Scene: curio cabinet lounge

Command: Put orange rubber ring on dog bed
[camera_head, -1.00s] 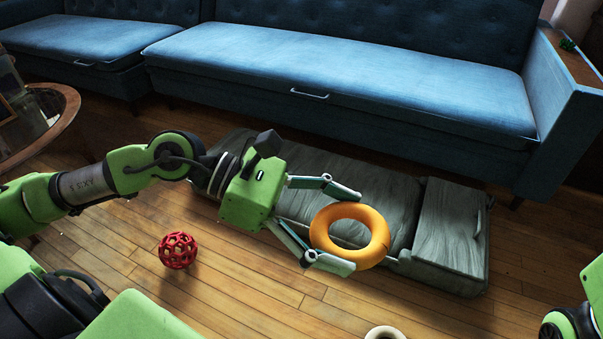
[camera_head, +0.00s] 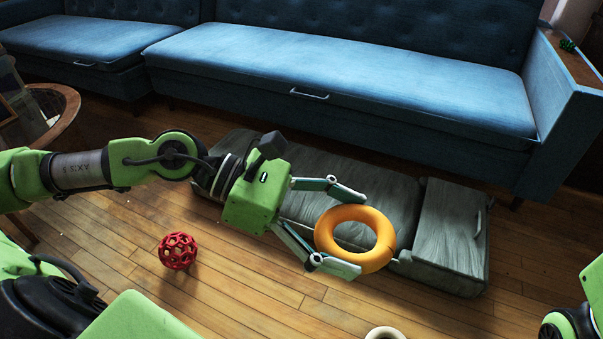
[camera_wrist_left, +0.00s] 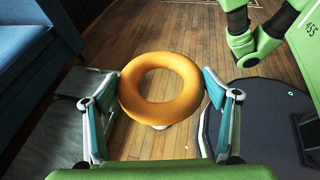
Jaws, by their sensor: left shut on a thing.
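The orange rubber ring (camera_head: 378,255) is held between the fingers of my left gripper (camera_head: 346,227), which is shut on it. In the head view the ring is in front of the grey dog bed (camera_head: 450,230) and covers part of its near edge; the height gap between them cannot be told. In the left wrist view the ring (camera_wrist_left: 160,113) sits between both fingertips, with wood floor showing through its hole. My right gripper is not clearly in view; only part of my right arm shows at the lower right edge of the head view.
A red lattice ball (camera_head: 178,250) lies on the wood floor, left of the ring. A pale ring-shaped object (camera_head: 384,333) is at the bottom edge. The blue sofa (camera_head: 330,75) stands behind the bed. A round wooden table (camera_head: 62,110) is at the left.

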